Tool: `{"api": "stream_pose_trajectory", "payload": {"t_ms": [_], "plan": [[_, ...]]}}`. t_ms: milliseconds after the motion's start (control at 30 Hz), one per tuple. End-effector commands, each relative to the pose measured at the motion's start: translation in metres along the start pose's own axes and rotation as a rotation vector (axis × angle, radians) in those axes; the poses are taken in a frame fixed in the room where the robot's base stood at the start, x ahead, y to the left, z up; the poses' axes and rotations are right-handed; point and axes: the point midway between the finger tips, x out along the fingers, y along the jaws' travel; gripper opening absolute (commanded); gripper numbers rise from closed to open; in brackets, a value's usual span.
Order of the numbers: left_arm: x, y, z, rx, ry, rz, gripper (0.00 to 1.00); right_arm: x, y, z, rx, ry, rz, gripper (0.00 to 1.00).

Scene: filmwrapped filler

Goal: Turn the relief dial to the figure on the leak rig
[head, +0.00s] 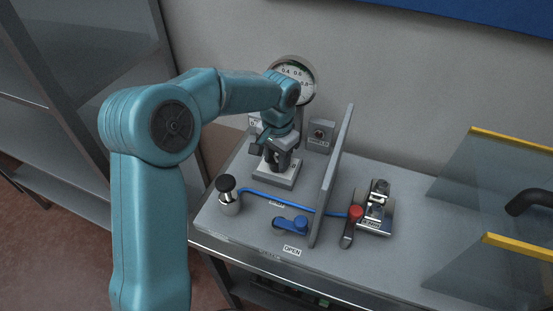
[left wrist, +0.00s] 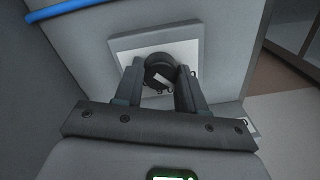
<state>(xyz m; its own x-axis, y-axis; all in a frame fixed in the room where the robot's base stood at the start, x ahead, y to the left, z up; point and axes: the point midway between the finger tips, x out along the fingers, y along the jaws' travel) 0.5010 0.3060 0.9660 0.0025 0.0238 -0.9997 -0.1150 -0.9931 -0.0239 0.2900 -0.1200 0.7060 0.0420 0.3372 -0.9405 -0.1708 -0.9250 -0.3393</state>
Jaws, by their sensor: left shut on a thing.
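The relief dial (left wrist: 160,68) is a round black knob with a white mark, on a pale square plate (left wrist: 190,52) in the left wrist view. My left gripper (left wrist: 160,84) has a finger on each side of the dial and is shut on it. In the head view my left gripper (head: 277,160) reaches down over the base block (head: 272,177) of the dial, and the fingers and arm hide most of the dial. A round gauge (head: 293,78) with numbers stands on the wall side behind; its needle is too small to read. My right gripper is not in view.
A grey upright panel (head: 333,175) stands just right of the dial. A black-topped hand pump (head: 228,195), a blue hose (head: 270,195), a blue lever (head: 291,225) and a red-knobbed lever (head: 354,213) are nearer the front. Clear guards with yellow edges (head: 515,245) stand at right.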

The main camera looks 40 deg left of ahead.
Motion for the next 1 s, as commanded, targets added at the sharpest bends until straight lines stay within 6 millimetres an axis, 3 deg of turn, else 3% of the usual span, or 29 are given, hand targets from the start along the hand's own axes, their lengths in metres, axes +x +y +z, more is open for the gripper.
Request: {"api": "stream_pose_trajectory", "payload": {"t_ms": [400,1000], "plan": [[-0.0004,-0.0002,-0.0005,-0.250,-0.005,-0.001,0.09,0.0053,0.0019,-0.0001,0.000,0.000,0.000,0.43],[-0.0009,-0.0004,-0.0006,-0.316,-0.005,-0.001,0.09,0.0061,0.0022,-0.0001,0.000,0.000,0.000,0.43]]}}
